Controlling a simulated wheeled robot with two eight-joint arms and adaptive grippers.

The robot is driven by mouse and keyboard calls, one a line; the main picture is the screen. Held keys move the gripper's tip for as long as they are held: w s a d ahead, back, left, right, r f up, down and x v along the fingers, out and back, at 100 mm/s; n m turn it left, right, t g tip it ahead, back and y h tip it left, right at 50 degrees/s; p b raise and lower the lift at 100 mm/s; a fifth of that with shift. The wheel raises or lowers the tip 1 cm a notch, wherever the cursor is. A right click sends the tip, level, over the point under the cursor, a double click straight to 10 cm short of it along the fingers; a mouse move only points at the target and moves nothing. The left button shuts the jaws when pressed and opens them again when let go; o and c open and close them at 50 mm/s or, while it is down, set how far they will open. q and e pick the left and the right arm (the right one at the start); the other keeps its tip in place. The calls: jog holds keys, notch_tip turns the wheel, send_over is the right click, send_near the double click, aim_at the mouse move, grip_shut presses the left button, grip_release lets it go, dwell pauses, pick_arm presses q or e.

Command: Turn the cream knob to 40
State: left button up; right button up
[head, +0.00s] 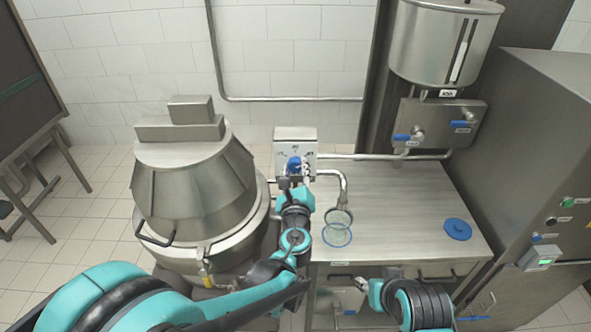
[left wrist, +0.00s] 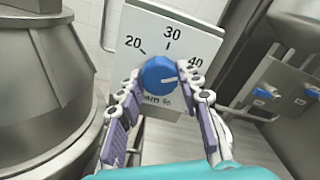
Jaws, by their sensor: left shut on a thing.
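The cream knob is a blue dial (head: 293,162) on a pale control box (head: 295,136) at the back edge of the steel table. In the left wrist view the knob (left wrist: 157,75) sits below a scale marked 20, 30 and 40, with partly hidden lettering "am %" under it. Its white pointer line points right, toward the 40 side; a finger hides the mark there. My left gripper (left wrist: 159,72) is shut on the knob, one finger on each side. In the head view the left gripper (head: 294,180) reaches it from the front. My right gripper (head: 366,286) is low before the table.
A large steel kettle (head: 190,190) stands left of the control box. A glass cup (head: 337,234) stands on the table under a curved pipe. A blue lid (head: 457,229) lies at the table's right. A steel tank (head: 440,45) hangs above two blue valve handles.

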dwell(0.4)
pick_arm(q)
jog(key=o, duration=1.2)
jog(key=shift+c, duration=0.2)
jog(key=s, duration=1.2)
